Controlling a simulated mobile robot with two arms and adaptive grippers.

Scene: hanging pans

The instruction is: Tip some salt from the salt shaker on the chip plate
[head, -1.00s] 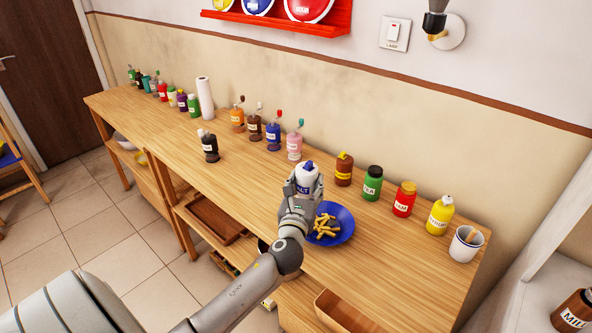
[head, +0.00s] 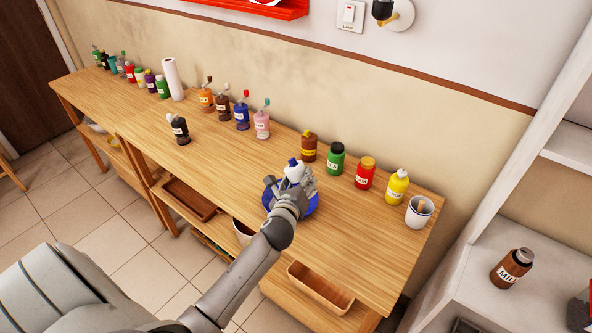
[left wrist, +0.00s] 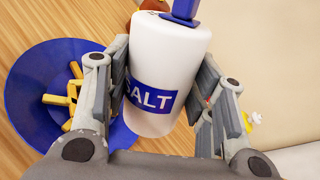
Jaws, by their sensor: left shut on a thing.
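My left gripper (head: 291,187) is shut on the white salt shaker, which has a blue cap and a blue SALT label. The salt shaker shows at the gripper in the head view (head: 294,170) and large between the fingers in the left wrist view (left wrist: 165,60). In the head view it looks tilted, cap toward the left. The blue chip plate (head: 312,208) lies under my gripper, mostly hidden by it. The left wrist view shows the plate (left wrist: 30,100) beside the shaker, with yellow chips (left wrist: 65,98) on it. My right gripper is not in view.
A brown bottle (head: 309,146), green jar (head: 336,158), red jar (head: 366,172), yellow bottle (head: 397,187) and white cup (head: 419,211) line the table's back right. A dark bottle (head: 178,129) stands alone. The wooden table (head: 225,160) is clear left of the plate.

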